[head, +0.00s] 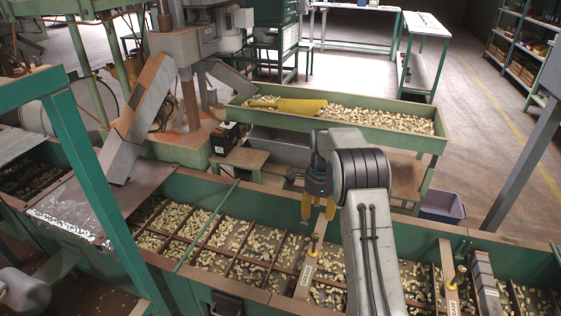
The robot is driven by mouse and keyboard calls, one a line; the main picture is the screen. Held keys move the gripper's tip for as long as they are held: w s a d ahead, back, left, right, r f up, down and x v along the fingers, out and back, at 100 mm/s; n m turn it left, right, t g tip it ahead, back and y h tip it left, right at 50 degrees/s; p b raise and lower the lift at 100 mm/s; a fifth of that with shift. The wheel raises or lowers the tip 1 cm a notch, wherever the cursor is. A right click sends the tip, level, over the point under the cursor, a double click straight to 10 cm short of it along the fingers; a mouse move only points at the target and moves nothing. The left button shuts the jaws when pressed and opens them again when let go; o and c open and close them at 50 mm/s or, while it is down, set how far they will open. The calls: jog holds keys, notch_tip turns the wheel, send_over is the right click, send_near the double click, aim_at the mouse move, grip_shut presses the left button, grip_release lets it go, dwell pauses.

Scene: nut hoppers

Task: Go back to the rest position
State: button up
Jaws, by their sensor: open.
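My gripper (318,206) hangs above the long green hopper (188,181), near its far wall, at the picture's centre right. Its two yellow fingertips point down and stand apart, with nothing seen between them. Part of the gripper is hidden behind my grey arm, which comes in from the bottom. The hopper holds pale nuts in several compartments split by thin dividers. A similar plate (449,285) with a peg stands to the right of my arm.
A green trough (350,132) of nuts stands behind, with a yellow scoop (288,104) at its left. A green post (95,185) rises at the left. A grey machine chute (137,115) stands beyond it. A grey block (483,280) sits at the hopper's right.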

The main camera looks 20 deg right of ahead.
jog(key=s+a+r+n+t+p, duration=0.1)
jog(key=s+a+r+n+p, duration=0.2)
jog(key=r, duration=0.6)
jog(key=s+a+r+n+p, duration=0.25)
jog(key=s+r+p, duration=0.2)
jog(key=r, duration=0.35)
jog(key=s+a+r+n+t+p, duration=0.1)
jog(key=s+r+n+p, duration=0.35)
jog(key=r, duration=0.45)
jog(key=s+a+r+n+p, duration=0.1)
jog(key=s+r+n+p, duration=0.2)
jog(key=s, duration=0.4)
jog(key=s+a+r+n+t+p, duration=0.1)
jog(key=s+a+r+n+p, duration=0.1)
jog(key=s+r+n+p, duration=0.2)
jog(key=s+a+r+n+p, duration=0.2)
jog(key=s+r+n+p, duration=0.1)
jog(key=s, duration=0.8)
jog(key=shift+r+n, duration=0.7)
jog(key=shift+n, duration=0.1)
jog(key=shift+w, duration=0.1)
